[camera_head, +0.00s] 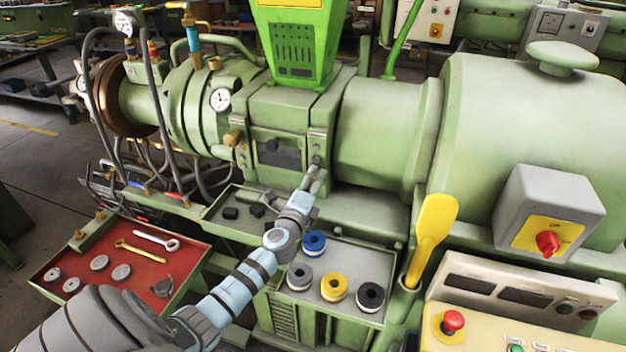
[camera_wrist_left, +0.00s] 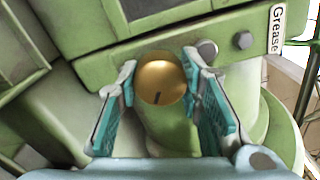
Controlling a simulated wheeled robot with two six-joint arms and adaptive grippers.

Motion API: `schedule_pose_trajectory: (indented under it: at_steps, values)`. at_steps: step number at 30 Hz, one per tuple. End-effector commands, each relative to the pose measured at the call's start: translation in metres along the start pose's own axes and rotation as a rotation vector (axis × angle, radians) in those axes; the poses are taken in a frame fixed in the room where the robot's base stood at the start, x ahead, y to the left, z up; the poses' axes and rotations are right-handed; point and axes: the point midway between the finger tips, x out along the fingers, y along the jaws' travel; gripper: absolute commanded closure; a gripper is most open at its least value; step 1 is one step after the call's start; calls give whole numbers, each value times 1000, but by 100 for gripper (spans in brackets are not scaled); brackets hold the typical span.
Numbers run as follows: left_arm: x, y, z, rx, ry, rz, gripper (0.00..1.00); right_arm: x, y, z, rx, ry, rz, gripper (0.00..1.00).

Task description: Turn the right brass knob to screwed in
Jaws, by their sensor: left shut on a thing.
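The right brass knob (camera_wrist_left: 162,84) shows in the left wrist view as a round, shiny brass disc with a short dark mark near its lower edge. It sits on the green machine front. My left gripper (camera_wrist_left: 152,100) is shut on it, with one teal-padded finger on each side. In the head view my left gripper (camera_head: 316,177) reaches up to the right side of the machine's front block and hides the right knob. Another brass knob (camera_head: 232,138) sticks out at the left side of that block. My right gripper is not in view.
A "Grease" label (camera_wrist_left: 275,30) and bolt heads are close to the knob. Below my arm is a tray with several coloured rings (camera_head: 334,287). A red tray (camera_head: 120,270) with wrenches is at the left.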

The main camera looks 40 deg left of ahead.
Motion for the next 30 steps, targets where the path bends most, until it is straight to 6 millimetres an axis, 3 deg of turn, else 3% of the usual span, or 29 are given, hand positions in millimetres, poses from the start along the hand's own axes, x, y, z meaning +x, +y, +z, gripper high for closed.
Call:
schedule_pose_trajectory:
  at_steps: [30]
  values:
    - [-1,4,1,892,3,3,95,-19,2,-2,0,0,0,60]
